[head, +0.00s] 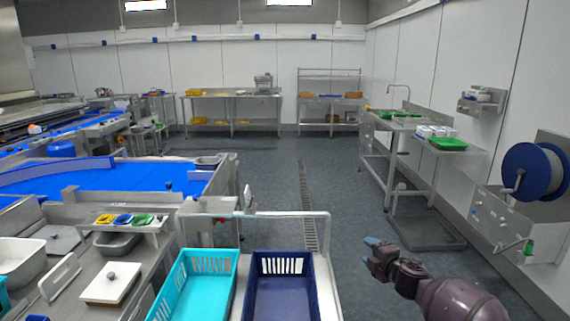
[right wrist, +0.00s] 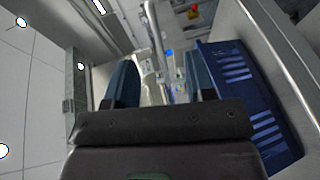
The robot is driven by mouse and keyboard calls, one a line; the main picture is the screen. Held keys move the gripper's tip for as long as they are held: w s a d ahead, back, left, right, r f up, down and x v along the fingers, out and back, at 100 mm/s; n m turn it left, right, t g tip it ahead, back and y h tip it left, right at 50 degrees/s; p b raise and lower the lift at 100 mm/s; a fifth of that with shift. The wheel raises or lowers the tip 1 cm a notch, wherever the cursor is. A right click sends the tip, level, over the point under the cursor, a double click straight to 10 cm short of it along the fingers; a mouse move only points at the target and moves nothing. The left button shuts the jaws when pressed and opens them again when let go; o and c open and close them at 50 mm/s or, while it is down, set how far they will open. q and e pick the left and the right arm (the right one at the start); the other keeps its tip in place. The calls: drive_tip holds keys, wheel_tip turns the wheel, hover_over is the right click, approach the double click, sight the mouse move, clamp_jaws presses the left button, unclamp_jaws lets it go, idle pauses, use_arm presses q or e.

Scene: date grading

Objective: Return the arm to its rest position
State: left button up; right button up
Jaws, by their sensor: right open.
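My right gripper (head: 374,257) is at the lower right of the head view, held over the open floor to the right of the crates. It is open and empty. In the right wrist view its two blue-tipped fingers (right wrist: 160,85) stand apart with nothing between them. My left gripper is not in view.
A turquoise crate (head: 237,265) and a dark blue crate (head: 312,268) stand side by side on a steel stand with a rail (head: 328,235). The blue crate also shows in the right wrist view (right wrist: 215,60). A hose reel (head: 533,171) and sink bench (head: 400,124) line the right wall. The middle floor is clear.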

drive_tip(key=s+d+f+m+g+h, duration=0.1)
drive_tip(key=s+d+f+m, duration=0.25)
drive_tip(key=s+f, duration=0.55)
drive_tip(key=s+d+f+m+g+h, duration=0.1)
drive_tip(key=s+d+f+m+h, duration=0.3)
drive_tip(key=s, duration=1)
drive_tip(key=s+d+f+m+g, duration=0.1)
drive_tip(key=s+d+m, duration=0.25)
drive_tip(key=s, duration=0.85)
drive_tip(key=s+d+f+m+g, duration=0.1)
drive_tip(key=s+d+m, duration=0.25)
drive_tip(key=s, duration=0.95)
drive_tip(key=w+a+f+m, duration=0.1)
drive_tip(key=a+m, duration=0.4)
drive_tip(key=a, duration=0.6)
drive_tip(key=shift+w+a+m+t, duration=0.3)
drive_tip(key=shift+w+a+m, duration=0.1)
drive_tip(key=shift+w, duration=0.2)
drive_tip(key=shift+f, duration=0.1)
drive_tip(key=shift+c, duration=1.2)
drive_tip(key=shift+d, duration=0.1)
